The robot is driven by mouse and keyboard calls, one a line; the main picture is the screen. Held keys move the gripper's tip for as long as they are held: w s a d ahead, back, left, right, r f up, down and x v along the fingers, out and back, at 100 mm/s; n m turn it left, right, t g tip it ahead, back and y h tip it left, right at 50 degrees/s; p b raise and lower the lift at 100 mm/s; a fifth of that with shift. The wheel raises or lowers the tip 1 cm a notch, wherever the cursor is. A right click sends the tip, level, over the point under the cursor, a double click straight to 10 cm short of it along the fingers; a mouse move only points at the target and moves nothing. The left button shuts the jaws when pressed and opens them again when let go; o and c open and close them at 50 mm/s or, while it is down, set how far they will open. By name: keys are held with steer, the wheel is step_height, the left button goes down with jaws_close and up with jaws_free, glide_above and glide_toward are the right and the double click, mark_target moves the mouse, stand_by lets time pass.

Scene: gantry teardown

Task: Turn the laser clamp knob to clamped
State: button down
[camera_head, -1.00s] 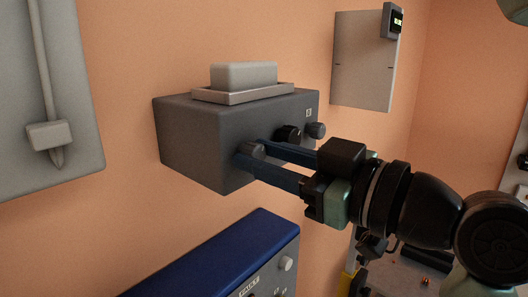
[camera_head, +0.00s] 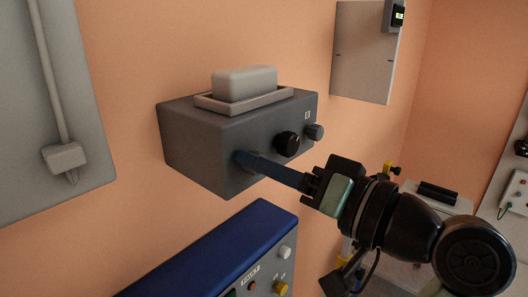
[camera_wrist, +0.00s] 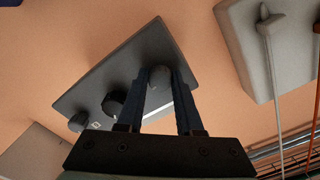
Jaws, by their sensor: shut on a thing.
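A dark grey box (camera_head: 200,150) is fixed to the wall with knobs on its front face. My gripper (camera_head: 243,160) is shut on the grey knob (camera_wrist: 160,76) at the box's left end in the head view. In the wrist view that knob sits between my two blue fingers. In the head view one finger hides the other and covers the knob. A black knob (camera_head: 286,144) and a smaller grey knob (camera_head: 314,131) stand free to its right. No readable label shows which is the laser clamp knob, and its setting cannot be told.
A pale block in a tray (camera_head: 245,97) rests on top of the box. A blue-topped unit (camera_head: 215,250) with knobs stands below. Grey panels (camera_head: 70,100) hang on the wall at left and right. A bench (camera_head: 435,195) stands at the far right.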

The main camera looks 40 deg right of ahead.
steer(key=shift+r+m+p, duration=0.1)
steer(key=shift+m+p, duration=0.55)
steer(key=shift+m, duration=0.45)
steer(key=c, duration=0.6)
jaws_free()
steer(key=shift+o, duration=0.2)
steer(key=s+d+b, duration=0.1)
steer(key=s+b, duration=0.3)
steer(key=s, duration=0.9)
